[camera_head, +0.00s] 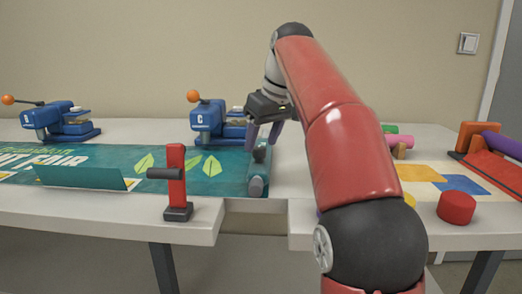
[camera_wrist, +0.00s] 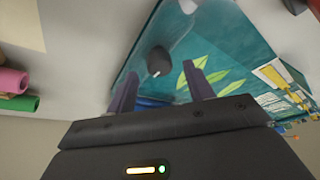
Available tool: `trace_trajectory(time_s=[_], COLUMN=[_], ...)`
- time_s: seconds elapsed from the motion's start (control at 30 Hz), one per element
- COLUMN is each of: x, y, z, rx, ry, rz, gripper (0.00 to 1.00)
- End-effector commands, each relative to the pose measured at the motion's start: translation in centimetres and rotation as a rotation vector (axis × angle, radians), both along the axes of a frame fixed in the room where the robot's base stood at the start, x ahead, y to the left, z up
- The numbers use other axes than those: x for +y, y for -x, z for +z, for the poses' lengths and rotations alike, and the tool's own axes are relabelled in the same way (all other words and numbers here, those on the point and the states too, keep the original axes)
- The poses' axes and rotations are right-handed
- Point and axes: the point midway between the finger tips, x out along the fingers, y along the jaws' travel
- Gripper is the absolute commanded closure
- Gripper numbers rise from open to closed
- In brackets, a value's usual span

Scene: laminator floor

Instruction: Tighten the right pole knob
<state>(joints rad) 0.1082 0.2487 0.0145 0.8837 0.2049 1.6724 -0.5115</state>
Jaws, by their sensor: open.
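A teal banner (camera_head: 205,172) with green leaf prints lies on the table. At its right end, a dark grey knob (camera_head: 259,151) sits just below my gripper (camera_head: 262,139). A second dark rounded piece (camera_head: 257,186) is nearer the table's front edge. In the wrist view, a dark round knob (camera_wrist: 159,62) lies on the banner (camera_wrist: 225,50), roughly between and beyond the fingertips of my gripper (camera_wrist: 158,76). My gripper points down, open and empty. I cannot tell whether a finger touches the knob.
A red post (camera_head: 176,170) with a black handle stands at the front edge. Blue presses (camera_head: 207,122) (camera_head: 50,122) stand at the back. A gap (camera_head: 253,206) notches the table's front. A red cylinder (camera_head: 456,207) and coloured sheets (camera_head: 421,173) lie at right.

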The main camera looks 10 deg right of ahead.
Motion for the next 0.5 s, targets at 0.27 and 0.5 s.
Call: trace_trajectory(time_s=[0.27, 0.5], x=[0.3, 0.3], y=[-0.7, -0.7], z=[-1.8, -1.8], rx=[-0.002, -0.002], ry=[0.001, 0.001], rz=[-0.002, -0.002], gripper=[0.48, 0.52])
